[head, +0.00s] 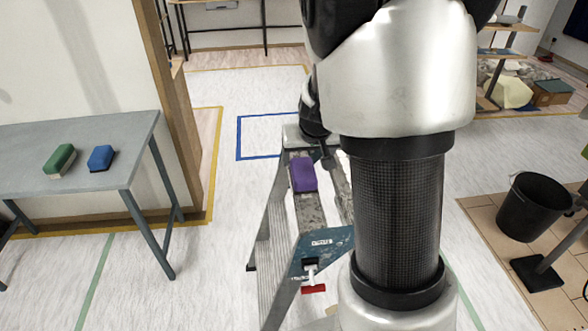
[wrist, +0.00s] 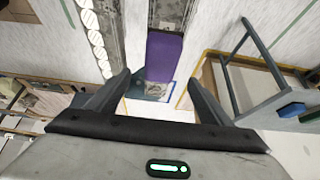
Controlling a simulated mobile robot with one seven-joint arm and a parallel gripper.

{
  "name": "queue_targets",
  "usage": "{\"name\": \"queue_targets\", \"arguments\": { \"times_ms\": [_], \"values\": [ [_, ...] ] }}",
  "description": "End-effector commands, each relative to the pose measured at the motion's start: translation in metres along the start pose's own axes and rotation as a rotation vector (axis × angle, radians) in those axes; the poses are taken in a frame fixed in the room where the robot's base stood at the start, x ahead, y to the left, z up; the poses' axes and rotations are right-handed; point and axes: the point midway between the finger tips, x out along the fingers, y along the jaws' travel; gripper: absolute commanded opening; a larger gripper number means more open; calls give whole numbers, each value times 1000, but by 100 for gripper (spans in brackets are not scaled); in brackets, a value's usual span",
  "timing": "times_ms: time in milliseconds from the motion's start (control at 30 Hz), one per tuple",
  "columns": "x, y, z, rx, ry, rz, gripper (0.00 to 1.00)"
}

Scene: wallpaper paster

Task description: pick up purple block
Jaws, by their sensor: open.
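The purple block (head: 303,174) lies on the top of a stepladder (head: 306,212) in the head view, left of my arm. It also shows in the wrist view (wrist: 164,56), upper middle, beyond my gripper. My gripper (wrist: 160,82) is open in the wrist view, its two dark fingers spread either side of the block's near end. The fingers do not visibly touch the block. In the head view my arm hides most of the gripper and part of the ladder's right side.
A grey table (head: 120,129) at the left bears a green block (head: 61,160) and a blue block (head: 101,158). A wooden post (head: 165,85) stands behind it. A black bucket (head: 535,206) is at the right. The floor between table and ladder is clear.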

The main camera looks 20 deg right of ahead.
Motion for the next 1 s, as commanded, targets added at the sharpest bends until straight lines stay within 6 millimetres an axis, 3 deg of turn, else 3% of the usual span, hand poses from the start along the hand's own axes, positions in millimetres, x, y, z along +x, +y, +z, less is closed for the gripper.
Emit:
{"name": "queue_targets", "arguments": {
  "times_ms": [33,100,367,633,1000],
  "values": [
    [14,1,2,1,-2,1,73],
    [23,0,2,0,-2,0,73],
    [41,0,2,0,-2,-1,73],
    [80,0,8,0,-2,0,73],
    [85,-1,6,-1,0,-1,73]
  ]
}}
